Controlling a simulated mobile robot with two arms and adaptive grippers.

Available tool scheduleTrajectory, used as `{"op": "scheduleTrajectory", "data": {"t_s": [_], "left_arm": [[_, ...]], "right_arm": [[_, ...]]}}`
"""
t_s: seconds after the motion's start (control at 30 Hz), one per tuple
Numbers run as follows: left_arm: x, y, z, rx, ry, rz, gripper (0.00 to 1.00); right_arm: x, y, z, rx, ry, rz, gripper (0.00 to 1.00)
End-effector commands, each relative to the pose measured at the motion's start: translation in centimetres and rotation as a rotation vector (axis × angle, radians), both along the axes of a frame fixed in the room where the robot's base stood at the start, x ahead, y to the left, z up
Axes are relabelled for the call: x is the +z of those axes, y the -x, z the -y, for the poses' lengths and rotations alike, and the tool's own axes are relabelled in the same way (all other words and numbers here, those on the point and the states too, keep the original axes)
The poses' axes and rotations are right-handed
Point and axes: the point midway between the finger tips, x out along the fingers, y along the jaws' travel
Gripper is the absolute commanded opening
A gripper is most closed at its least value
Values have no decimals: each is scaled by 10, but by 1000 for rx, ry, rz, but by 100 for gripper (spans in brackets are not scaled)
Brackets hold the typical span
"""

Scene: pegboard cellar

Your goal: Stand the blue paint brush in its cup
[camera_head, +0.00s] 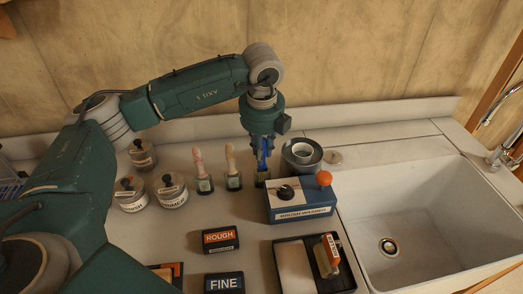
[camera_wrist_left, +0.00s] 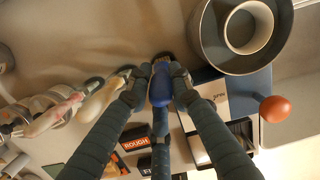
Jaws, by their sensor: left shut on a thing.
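My left gripper (camera_head: 262,150) is shut on the blue paint brush (camera_head: 261,163) and holds it roughly upright, handle up and dark head down. In the left wrist view the blue handle (camera_wrist_left: 161,88) lies between the two fingers. The lower end is close to the counter behind the washer box; I cannot tell whether it touches. A round grey cup (camera_head: 314,165) with a pale inner ring (camera_head: 302,151) stands just right of the brush, and it also shows in the left wrist view (camera_wrist_left: 207,38). The brush is outside the cup. My right gripper is not in view.
A blue and white brush washer box (camera_head: 303,213) with an orange knob stands before the cup. Pink (camera_head: 199,165) and cream (camera_head: 231,160) brushes stand to the left, near several lidded jars (camera_head: 171,192). ROUGH (camera_head: 220,239) and FINE (camera_head: 224,282) blocks lie in front. A sink (camera_head: 440,220) is at right.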

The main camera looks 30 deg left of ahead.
Motion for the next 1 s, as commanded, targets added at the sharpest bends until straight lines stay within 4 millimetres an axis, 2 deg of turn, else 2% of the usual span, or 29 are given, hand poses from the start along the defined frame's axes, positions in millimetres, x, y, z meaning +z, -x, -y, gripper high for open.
{"op": "scheduleTrajectory", "data": {"t_s": [0.37,0.4,0.47,0.5,0.83,1.0], "left_arm": [[0,0,0,0,0,0,0],[0,0,0,0,0,0,28],[0,0,0,0,0,0,40],[0,0,0,0,0,0,42],[4,0,0,0,1,1,42],[28,3,3,-1,1,4,42]], "right_arm": [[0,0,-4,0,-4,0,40],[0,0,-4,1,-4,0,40],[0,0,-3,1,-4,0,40],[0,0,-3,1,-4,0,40],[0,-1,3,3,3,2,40],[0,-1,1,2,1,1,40]]}}
